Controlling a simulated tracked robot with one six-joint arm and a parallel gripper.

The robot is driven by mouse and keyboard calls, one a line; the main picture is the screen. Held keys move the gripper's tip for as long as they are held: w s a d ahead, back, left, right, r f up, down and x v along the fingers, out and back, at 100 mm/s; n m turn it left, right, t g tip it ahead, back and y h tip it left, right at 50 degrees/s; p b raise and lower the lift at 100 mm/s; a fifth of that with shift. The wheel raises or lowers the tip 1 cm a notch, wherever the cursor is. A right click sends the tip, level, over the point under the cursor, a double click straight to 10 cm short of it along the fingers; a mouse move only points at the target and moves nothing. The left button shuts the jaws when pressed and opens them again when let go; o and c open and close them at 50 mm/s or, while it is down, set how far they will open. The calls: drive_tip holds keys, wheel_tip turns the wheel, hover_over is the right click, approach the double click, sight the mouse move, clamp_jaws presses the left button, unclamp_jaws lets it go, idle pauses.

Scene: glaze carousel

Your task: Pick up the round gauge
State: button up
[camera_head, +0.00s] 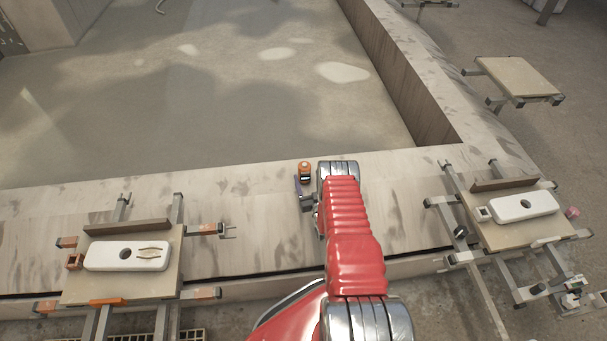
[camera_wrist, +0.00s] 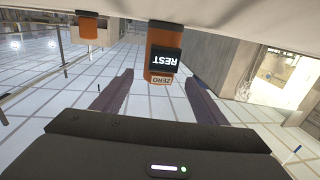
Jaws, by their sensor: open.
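A small orange and black piece (camera_head: 305,172) stands on the pale stone ledge, just beyond the end of my arm. Its top looks round, and I take it for the round gauge, though no dial face shows. In the wrist view the same piece (camera_wrist: 160,40) appears upside down, with a black label reading REST and a tan one reading ZERO. My gripper (camera_wrist: 159,78) is open, its two dark purple fingers to either side of the piece's line and nothing seen held. In the head view my arm hides most of the gripper (camera_head: 303,190).
A left stand (camera_head: 166,277) holds a white slab (camera_head: 100,257) with pliers (camera_head: 150,253). A right stand (camera_head: 525,237) holds another white slab (camera_head: 522,205). A basin (camera_head: 230,110) lies behind the ledge. The wrist view shows another orange piece (camera_wrist: 88,28) at upper left.

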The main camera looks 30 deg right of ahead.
sight(304, 167)
drive_tip(key=shift+w+d, duration=0.2)
drive_tip(key=shift+w, duration=0.45)
drive_tip(key=shift+x, duration=2.6)
drive_tip(key=shift+d+r, duration=0.1)
drive_tip(key=c, duration=1.2)
